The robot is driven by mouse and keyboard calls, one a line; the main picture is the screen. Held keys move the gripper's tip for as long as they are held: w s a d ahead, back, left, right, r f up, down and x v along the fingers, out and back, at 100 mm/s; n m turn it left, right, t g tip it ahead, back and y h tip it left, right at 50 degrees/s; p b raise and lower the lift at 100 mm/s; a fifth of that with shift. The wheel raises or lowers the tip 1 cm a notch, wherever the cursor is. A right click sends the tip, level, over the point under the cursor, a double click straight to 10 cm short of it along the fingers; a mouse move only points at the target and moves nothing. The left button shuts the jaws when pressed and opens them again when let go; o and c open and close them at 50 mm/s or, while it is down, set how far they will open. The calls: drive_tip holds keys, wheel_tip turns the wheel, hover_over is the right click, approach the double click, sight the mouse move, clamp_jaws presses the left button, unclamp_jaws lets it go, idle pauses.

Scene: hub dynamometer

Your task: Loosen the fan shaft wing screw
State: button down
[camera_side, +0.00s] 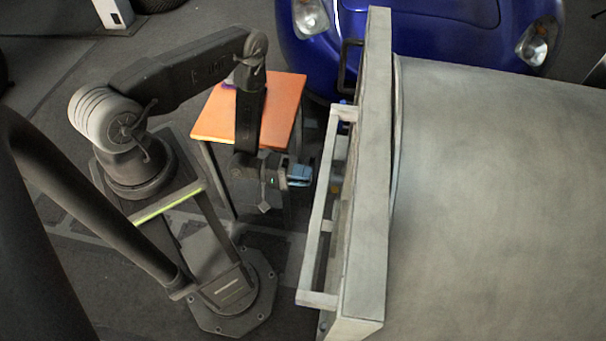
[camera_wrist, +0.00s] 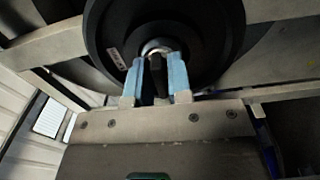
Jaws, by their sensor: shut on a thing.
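My gripper (camera_wrist: 158,82) shows in the wrist view with two light blue fingers. They are closed on a dark upright piece, the wing screw (camera_wrist: 157,74), in front of a silver collar. Behind it is a large black round hub (camera_wrist: 112,25) with a small white label. In the side view my gripper (camera_side: 299,175) reaches right toward the metal frame of the dynamometer (camera_side: 374,180). The wing screw is hidden from the side view by the gripper and the frame.
A grey rail (camera_side: 318,215) stands out from the frame close to my gripper. An orange-topped table (camera_side: 285,100) stands behind my arm. A blue car (camera_side: 440,35) is at the back. A large grey cylinder-shaped housing (camera_side: 490,200) fills the right.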

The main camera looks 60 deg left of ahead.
drive_tip(key=shift+n, duration=0.3)
drive_tip(key=c, duration=1.2)
unclamp_jaws()
drive_tip(key=shift+s, duration=0.1)
drive_tip(key=v, duration=1.3)
drive_tip(key=shift+s+a, duration=0.25)
drive_tip(key=shift+a, duration=0.05)
